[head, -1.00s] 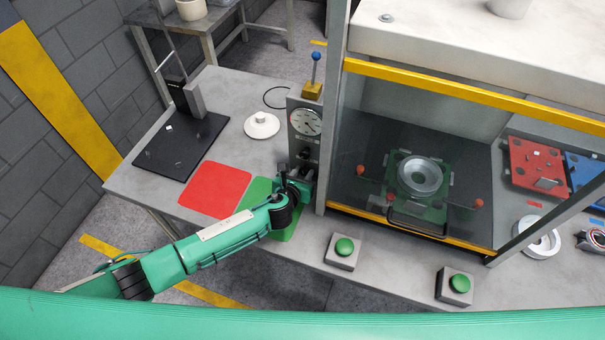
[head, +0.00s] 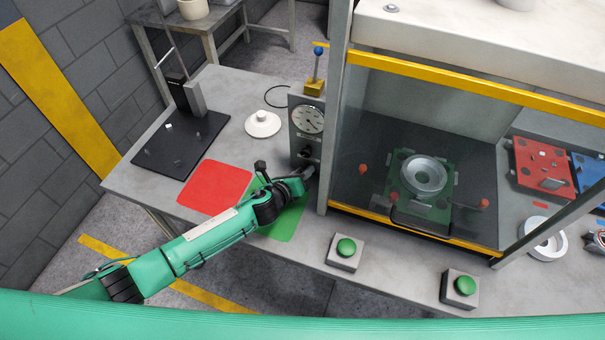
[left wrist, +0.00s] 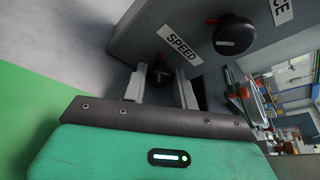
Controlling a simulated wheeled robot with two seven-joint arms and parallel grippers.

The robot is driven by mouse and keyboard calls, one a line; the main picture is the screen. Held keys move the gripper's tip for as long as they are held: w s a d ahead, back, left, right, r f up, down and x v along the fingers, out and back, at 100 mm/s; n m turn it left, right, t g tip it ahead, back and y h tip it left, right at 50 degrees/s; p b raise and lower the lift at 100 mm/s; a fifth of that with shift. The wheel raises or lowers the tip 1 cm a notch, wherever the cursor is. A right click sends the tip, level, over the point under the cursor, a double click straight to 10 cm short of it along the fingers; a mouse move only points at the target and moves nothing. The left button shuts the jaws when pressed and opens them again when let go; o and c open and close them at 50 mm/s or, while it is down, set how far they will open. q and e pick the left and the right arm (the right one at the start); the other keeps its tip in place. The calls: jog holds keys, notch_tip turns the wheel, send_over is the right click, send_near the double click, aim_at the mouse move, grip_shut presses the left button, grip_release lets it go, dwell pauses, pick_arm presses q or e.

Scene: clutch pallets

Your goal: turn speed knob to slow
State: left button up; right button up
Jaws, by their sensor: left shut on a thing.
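The grey control box (head: 294,130) stands on the bench with a round gauge (head: 308,119) and a black knob (head: 305,153) on its face. My left gripper (head: 308,172) is at the lower part of this face. In the left wrist view, my left gripper (left wrist: 163,88) is shut on the black speed knob (left wrist: 160,74), which sits between its fingers beside the SPEED label (left wrist: 181,45). A red mark shows at the knob's edge; its exact setting cannot be read. In the head view the gripper hides the speed knob. My right gripper is not in view.
A second black knob (left wrist: 233,36) with a red pointer is close to the fingers. The glazed press enclosure (head: 335,120) stands directly right of the box. Red (head: 214,187) and green (head: 283,222) mats lie in front. Two green push buttons (head: 346,247) (head: 465,285) are at the front edge.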

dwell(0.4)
pick_arm(q)
jog(key=o, duration=0.9)
jog(key=shift+o, duration=0.2)
jog(key=shift+s+a, duration=0.1)
jog(key=shift+a, duration=0.05)
jog(key=shift+s+a+r, duration=0.15)
jog(key=shift+s, duration=0.15)
jog(key=b+v, duration=0.2)
jog(key=v, duration=0.9)
jog(key=shift+s+a, duration=0.25)
jog(key=shift+s, duration=0.05)
jog(key=shift+s+a+r, duration=0.25)
jog(key=shift+s+r, duration=0.05)
jog(key=shift+s, duration=0.1)
